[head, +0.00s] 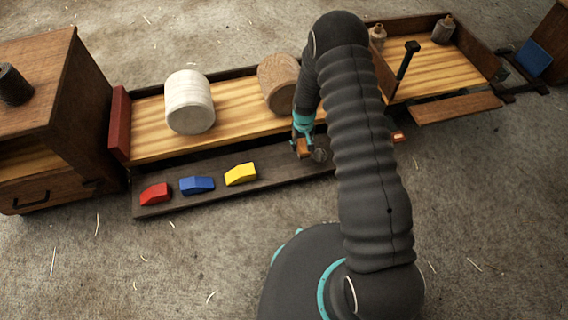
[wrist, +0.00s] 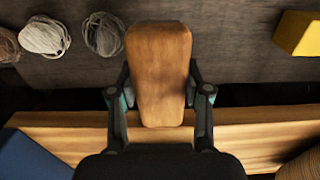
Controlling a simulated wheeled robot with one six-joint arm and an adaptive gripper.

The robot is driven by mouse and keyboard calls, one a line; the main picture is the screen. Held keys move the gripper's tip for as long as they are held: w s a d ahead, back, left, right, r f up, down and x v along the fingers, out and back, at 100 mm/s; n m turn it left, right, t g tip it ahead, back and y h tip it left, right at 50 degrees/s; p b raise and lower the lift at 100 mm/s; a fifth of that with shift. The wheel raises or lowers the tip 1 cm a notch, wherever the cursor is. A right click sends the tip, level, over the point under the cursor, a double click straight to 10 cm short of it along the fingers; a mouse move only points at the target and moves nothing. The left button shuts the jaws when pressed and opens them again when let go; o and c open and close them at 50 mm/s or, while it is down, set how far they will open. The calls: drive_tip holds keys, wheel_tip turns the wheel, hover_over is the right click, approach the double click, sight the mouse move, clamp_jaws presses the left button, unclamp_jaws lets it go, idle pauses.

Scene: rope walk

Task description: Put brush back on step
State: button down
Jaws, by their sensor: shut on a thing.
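The brush (wrist: 158,70) is a smooth brown wooden block with rounded ends; its underside is hidden in the wrist view. My gripper (wrist: 160,100) is shut on its two sides. In the head view my gripper (head: 304,138) and the brush (head: 303,149) show small beside my arm, over the right part of the long dark step (head: 225,176). The step also fills the top of the wrist view (wrist: 235,45), with the far part of the brush in front of it. I cannot tell whether the brush touches the step.
Red (head: 155,194), blue (head: 197,184) and yellow (head: 241,174) blocks stand on the step. Grey twine balls (wrist: 45,37) lie there too. Behind, a wooden bed holds a white roll (head: 189,102) and a brown roll (head: 278,83). A cabinet (head: 75,110) stands left.

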hover_over(284, 167)
wheel_tip(284, 167, down, 4)
drive_tip(key=shift+f, duration=0.2)
drive_tip(key=shift+s+f, duration=0.1)
drive_tip(key=shift+f, duration=1.9)
drive_tip(key=shift+f, duration=0.15)
drive_tip(key=c, duration=0.5)
unclamp_jaws()
